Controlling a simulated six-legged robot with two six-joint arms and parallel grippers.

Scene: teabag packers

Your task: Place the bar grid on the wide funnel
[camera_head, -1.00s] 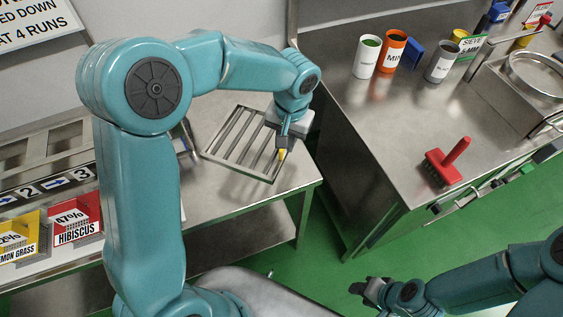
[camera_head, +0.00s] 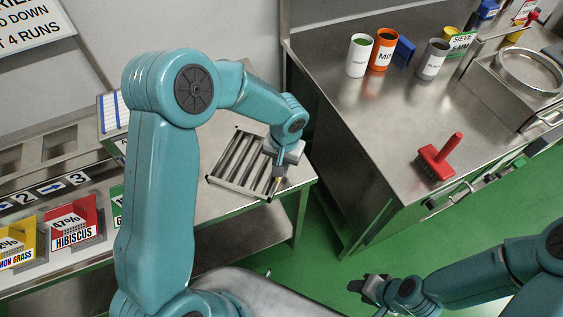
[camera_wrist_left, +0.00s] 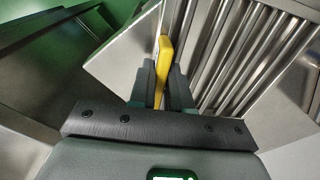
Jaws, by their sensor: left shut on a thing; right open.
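The bar grid (camera_head: 236,158) is a metal frame with several parallel bars, over the left steel table's right end. Its bars also show in the left wrist view (camera_wrist_left: 232,50). My left gripper (camera_head: 277,181) is at the grid's right front corner. In the left wrist view, its fingers (camera_wrist_left: 162,88) are shut on the grid's yellow tab (camera_wrist_left: 163,58). I cannot tell whether the grid touches the table. My right gripper (camera_head: 362,287) is open and empty, low over the green floor. I cannot clearly make out the wide funnel.
A right steel counter (camera_head: 350,110) holds a red brush (camera_head: 438,160), several cups and a metal box with a ring sieve (camera_head: 530,72). A green-floored gap separates it from the left table. Labelled bins (camera_head: 75,232) line the left; a blue-striped box (camera_head: 112,112) stands behind my left arm.

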